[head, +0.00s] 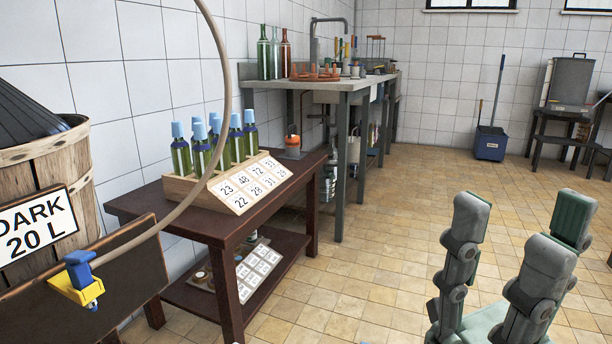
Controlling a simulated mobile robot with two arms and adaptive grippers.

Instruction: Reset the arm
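My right gripper (525,235) stands at the lower right of the head view, its grey jointed fingers pointing up. The fingers are spread apart with nothing between them, and the tiled floor shows through the gap. It is to the right of the dark red table, apart from everything else. My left gripper is not in view.
A dark red table (128,205) holds a wooden rack (180,190) of capped green bottles. A workbench (345,85) and blue bucket (490,145) are farther back. Middle floor is clear.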

